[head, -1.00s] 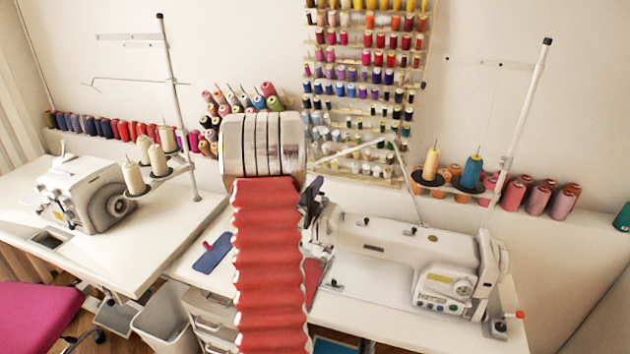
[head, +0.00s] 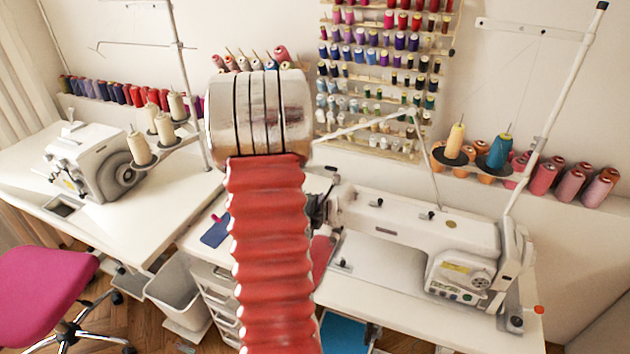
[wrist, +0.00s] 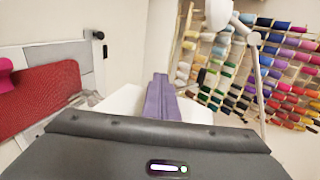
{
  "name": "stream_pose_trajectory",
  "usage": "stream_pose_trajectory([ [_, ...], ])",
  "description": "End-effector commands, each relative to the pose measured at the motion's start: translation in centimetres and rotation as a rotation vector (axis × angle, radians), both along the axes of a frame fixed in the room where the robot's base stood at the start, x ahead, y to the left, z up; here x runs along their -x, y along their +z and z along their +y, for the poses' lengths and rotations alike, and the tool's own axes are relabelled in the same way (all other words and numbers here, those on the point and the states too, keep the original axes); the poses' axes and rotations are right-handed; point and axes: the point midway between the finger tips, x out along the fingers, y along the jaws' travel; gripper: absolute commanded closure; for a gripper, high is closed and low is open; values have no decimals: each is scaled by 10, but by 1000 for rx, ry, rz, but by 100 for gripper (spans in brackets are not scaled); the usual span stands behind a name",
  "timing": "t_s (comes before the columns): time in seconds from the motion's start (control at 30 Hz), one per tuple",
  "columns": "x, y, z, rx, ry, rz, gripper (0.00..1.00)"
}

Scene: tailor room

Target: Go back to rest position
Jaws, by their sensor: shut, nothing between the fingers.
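My gripper shows in the wrist view as two purple fingers (wrist: 160,100) pressed together beyond a dark grey housing. Nothing is held between them. In the head view my red ribbed arm and silver joint stand in the foreground and hide most of the gripper. Only a dark part of it shows at the arm's right edge, in front of the left end of the white sewing machine (head: 420,225). Whether it touches the machine cannot be told. A red piece (head: 321,255) shows partly behind my arm, and a blue piece (head: 215,232) lies on the table left of it.
An overlock machine (head: 95,160) stands on the left table (head: 165,215). A thread rack (head: 385,75) hangs on the wall. A thin stand (head: 555,110) rises at the right. A pink chair (head: 45,285) and a white bin (head: 180,290) are at the lower left.

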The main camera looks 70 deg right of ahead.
Motion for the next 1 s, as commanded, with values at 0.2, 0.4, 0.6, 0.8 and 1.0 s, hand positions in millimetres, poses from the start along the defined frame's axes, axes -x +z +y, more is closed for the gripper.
stream_pose_trajectory([
  [0.2, -4, 2, -1, 5, 5, 1, 100],
  [0.4, -5, 3, -2, 6, 7, 2, 100],
  [0.6, -5, 1, -2, -4, 18, 35, 100],
  [0.8, -16, -33, 11, -157, 122, 165, 100],
  [1.0, -35, -77, 44, -379, 331, 332, 100],
])
